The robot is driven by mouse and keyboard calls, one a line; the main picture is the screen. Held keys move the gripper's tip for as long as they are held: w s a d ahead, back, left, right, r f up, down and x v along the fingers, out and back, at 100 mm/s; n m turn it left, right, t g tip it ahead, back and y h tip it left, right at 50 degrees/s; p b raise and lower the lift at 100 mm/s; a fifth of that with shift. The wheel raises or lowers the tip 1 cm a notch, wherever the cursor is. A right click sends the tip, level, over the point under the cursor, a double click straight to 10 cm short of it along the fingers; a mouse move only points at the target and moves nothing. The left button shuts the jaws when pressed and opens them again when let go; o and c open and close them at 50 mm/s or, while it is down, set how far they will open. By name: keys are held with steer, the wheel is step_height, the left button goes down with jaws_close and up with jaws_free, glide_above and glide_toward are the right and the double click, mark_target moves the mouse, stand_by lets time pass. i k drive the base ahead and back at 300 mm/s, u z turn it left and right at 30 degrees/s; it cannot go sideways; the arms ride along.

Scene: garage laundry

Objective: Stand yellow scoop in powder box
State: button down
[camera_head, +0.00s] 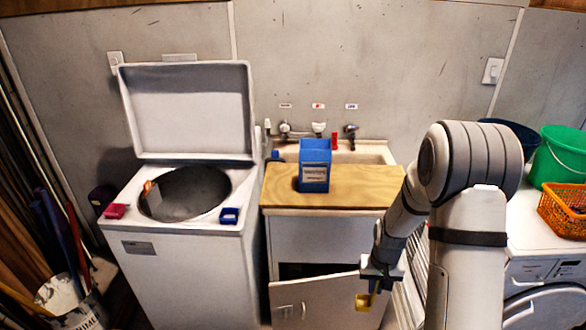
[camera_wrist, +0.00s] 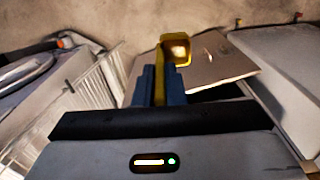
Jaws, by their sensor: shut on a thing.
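The powder box (camera_head: 314,167) is a tall blue box with a white label. It stands upright on the wooden counter (camera_head: 350,190), and its inside cannot be made out. My gripper (camera_head: 376,280) hangs in front of the counter, lower than its top and to the right of the box. It is shut on the yellow scoop (camera_head: 364,300). The scoop also shows in the wrist view (camera_wrist: 176,48), sticking out beyond my gripper (camera_wrist: 160,90) with its bowl at the far end. The powder box is not in the wrist view.
The cabinet door (camera_head: 320,302) under the counter stands ajar, close to my gripper. An open top-loading washer (camera_head: 180,260) is on the left. A sink (camera_head: 370,152) lies behind the counter. A white drying rack (camera_wrist: 85,95) is on the left in the wrist view.

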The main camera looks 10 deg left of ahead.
mark_target(314, 165)
steer(key=u, duration=0.65)
steer(key=i, duration=1)
steer(key=u, duration=0.1)
